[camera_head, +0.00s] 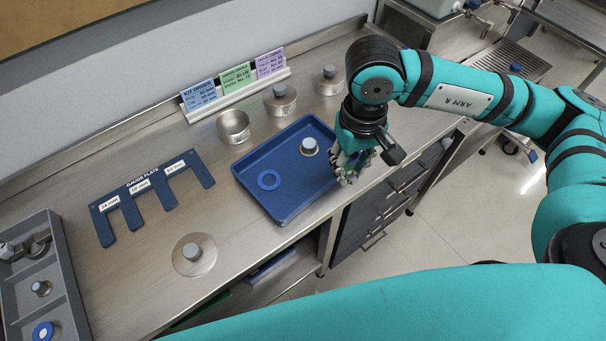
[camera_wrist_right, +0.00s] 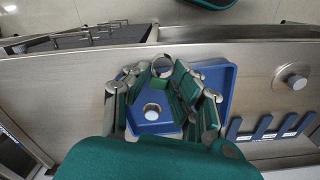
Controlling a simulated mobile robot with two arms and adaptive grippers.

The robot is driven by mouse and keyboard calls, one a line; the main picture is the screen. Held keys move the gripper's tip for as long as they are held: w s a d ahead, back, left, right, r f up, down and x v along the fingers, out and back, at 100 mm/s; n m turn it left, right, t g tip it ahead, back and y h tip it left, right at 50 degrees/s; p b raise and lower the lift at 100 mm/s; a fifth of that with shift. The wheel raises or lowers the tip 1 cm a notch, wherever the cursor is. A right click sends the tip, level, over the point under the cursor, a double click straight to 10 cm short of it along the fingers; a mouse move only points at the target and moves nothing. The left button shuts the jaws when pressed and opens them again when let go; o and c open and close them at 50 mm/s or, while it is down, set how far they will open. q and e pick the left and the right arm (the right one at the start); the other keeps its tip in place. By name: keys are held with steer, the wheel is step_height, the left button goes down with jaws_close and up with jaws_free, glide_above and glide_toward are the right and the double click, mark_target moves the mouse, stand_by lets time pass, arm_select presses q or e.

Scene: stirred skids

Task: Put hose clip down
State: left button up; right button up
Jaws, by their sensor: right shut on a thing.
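My right gripper (camera_head: 352,170) is over the right edge of the blue tray (camera_head: 262,194), fingers pointing down. In the wrist view the right gripper (camera_wrist_right: 163,72) is shut on a small metal ring, the hose clip (camera_wrist_right: 161,58). The clip is hard to make out in the head view, hidden by the fingers. Whether the clip touches the tray I cannot tell. My left gripper is not in view.
A gauge plate (camera_head: 151,190) lies left of the tray. Metal cups (camera_head: 233,126) and label cards (camera_head: 234,78) stand behind. A grey divided bin (camera_head: 64,284) is at far left.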

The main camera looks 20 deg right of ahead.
arm_select(q)
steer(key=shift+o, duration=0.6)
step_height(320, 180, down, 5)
steer(key=b, duration=0.3)
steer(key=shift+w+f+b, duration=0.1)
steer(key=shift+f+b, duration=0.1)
steer(key=shift+b, duration=0.15)
arm_select(e)
step_height(320, 180, down, 8)
steer(key=s+a+m+b, duration=0.1)
steer(key=s+a+m, duration=0.1)
steer(key=m, duration=0.3)
steer(key=s+a+m+p, duration=0.2)
steer(key=s+m, duration=0.1)
steer(key=m, duration=0.7)
steer(key=m+p, duration=0.7)
steer(key=m, duration=0.5)
glide_above(313, 183)
steer(key=shift+s+a, duration=0.1)
steer(key=shift+s, duration=0.05)
step_height(313, 183, down, 3)
steer(key=shift+r+p, duration=0.1)
steer(key=shift+p, duration=0.5)
steer(key=shift+f, duration=0.35)
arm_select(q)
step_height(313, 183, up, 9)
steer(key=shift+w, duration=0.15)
